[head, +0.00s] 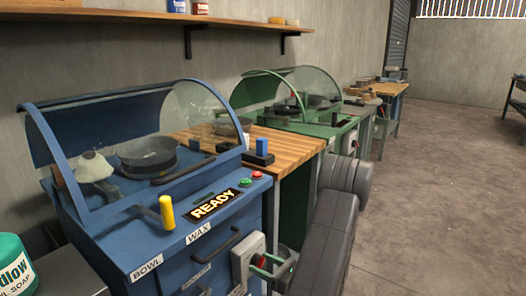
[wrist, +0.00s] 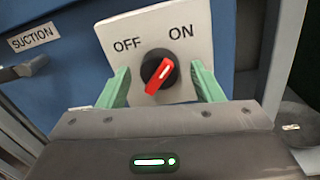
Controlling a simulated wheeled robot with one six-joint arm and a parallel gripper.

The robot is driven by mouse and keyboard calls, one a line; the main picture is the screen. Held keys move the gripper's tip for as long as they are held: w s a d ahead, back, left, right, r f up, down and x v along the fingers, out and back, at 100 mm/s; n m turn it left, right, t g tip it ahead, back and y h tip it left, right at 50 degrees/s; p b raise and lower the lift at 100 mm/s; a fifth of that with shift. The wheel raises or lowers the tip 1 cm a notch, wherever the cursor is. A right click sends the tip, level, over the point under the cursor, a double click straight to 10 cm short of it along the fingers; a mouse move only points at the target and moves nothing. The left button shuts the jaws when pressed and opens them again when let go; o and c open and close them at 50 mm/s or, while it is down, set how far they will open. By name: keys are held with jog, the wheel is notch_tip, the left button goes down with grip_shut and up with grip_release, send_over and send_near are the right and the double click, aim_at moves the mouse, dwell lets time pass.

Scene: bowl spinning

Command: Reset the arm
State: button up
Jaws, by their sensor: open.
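My gripper (head: 270,266) is at the front of the blue machine (head: 165,245), low on its right side. In the wrist view its two green fingers (wrist: 160,86) are open, one on each side of a black round switch with a red handle (wrist: 158,75). The fingers look apart from the handle, and nothing is held. The switch sits on a pale plate (wrist: 190,40) marked OFF and ON. The red handle is tilted, its white mark toward ON. The plate also shows in the head view (head: 242,270). My dark arm reaches in from the right.
The blue machine has a clear curved hood over a dark bowl (head: 148,155), a yellow lever (head: 167,212) and a READY sign (head: 213,205). A wooden bench (head: 290,150) and a green machine (head: 335,130) stand behind. Open floor (head: 430,210) lies to the right.

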jog(key=n+b, duration=0.3)
jog(key=shift+n, duration=0.4)
jog(key=shift+s+r, duration=0.1)
jog(key=shift+r, duration=0.05)
